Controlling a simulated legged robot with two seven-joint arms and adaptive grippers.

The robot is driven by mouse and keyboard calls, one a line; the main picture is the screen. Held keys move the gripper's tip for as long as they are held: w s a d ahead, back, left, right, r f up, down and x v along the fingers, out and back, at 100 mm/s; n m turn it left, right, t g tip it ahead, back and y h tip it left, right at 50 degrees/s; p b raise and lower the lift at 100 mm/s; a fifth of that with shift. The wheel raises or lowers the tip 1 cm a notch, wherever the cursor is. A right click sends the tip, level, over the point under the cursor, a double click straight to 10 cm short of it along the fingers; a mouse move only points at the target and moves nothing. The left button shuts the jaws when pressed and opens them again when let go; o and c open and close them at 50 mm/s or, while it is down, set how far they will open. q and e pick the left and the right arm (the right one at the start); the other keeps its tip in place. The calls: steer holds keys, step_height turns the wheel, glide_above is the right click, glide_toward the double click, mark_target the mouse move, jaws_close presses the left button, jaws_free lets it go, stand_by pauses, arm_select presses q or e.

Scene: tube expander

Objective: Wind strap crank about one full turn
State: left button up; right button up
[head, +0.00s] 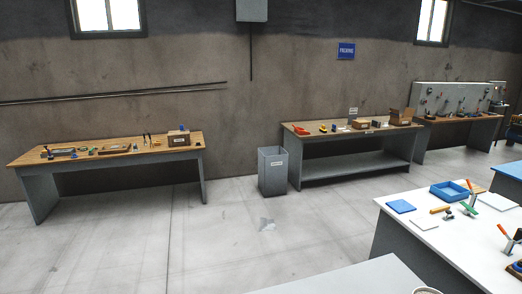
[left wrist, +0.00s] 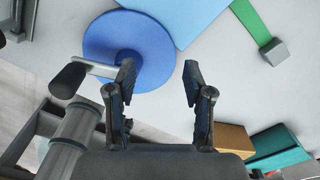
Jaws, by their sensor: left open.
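In the left wrist view a round blue disc (left wrist: 150,45) carries a grey crank arm (left wrist: 97,69) that ends in a dark knob (left wrist: 68,80) at the left. My left gripper (left wrist: 160,72) is open and empty, with its fingers in front of the disc's lower right edge. The left finger overlaps the disc and the inner end of the crank arm in the picture; I cannot tell whether it touches. The knob lies outside the jaws, to their left. A green strap (left wrist: 250,20) runs to a grey block (left wrist: 275,51) at upper right. My right gripper is not in view.
A large blue piece (left wrist: 185,15) lies beside the disc. A brown block (left wrist: 234,140) and a teal block (left wrist: 279,147) are at lower right. The head view shows a white table (head: 405,235) with a blue tray (head: 450,200), and farther workbenches along the wall.

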arm_select(q)
step_height(320, 180, up, 6)
steer(key=p, duration=0.4)
